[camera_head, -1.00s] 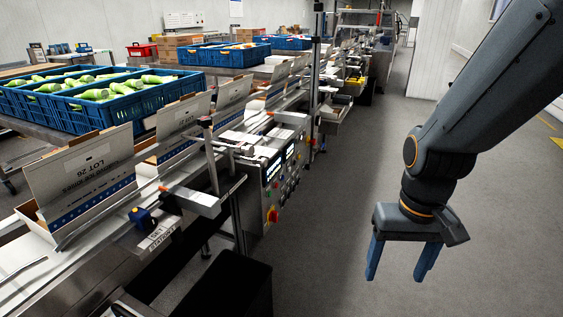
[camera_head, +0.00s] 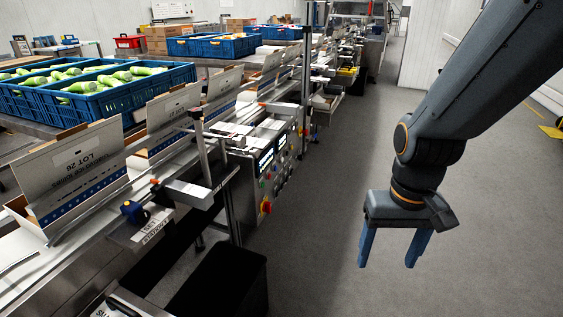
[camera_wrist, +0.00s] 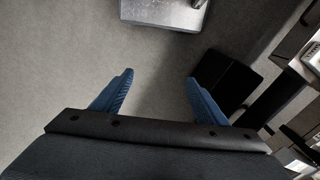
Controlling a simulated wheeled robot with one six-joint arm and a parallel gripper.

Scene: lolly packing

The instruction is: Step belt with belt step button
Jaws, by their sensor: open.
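My gripper (camera_head: 388,246) hangs open and empty over the floor, to the right of the packing line. Its two blue fingers also show spread apart in the wrist view (camera_wrist: 158,92). A control panel (camera_head: 272,172) with several small buttons and a red knob on yellow stands on the side of the line, left of my gripper and clear of it. I cannot tell which of its buttons is the belt step button. The belt line carries open cartons, the nearest a carton (camera_head: 75,175) marked LOT 26.
Blue crates of green-wrapped items, the nearest a crate (camera_head: 118,102), stand behind the line. A black box (camera_head: 222,282) stands on the floor by the line, and it also shows in the wrist view (camera_wrist: 228,82). The grey floor (camera_head: 480,200) to the right is open.

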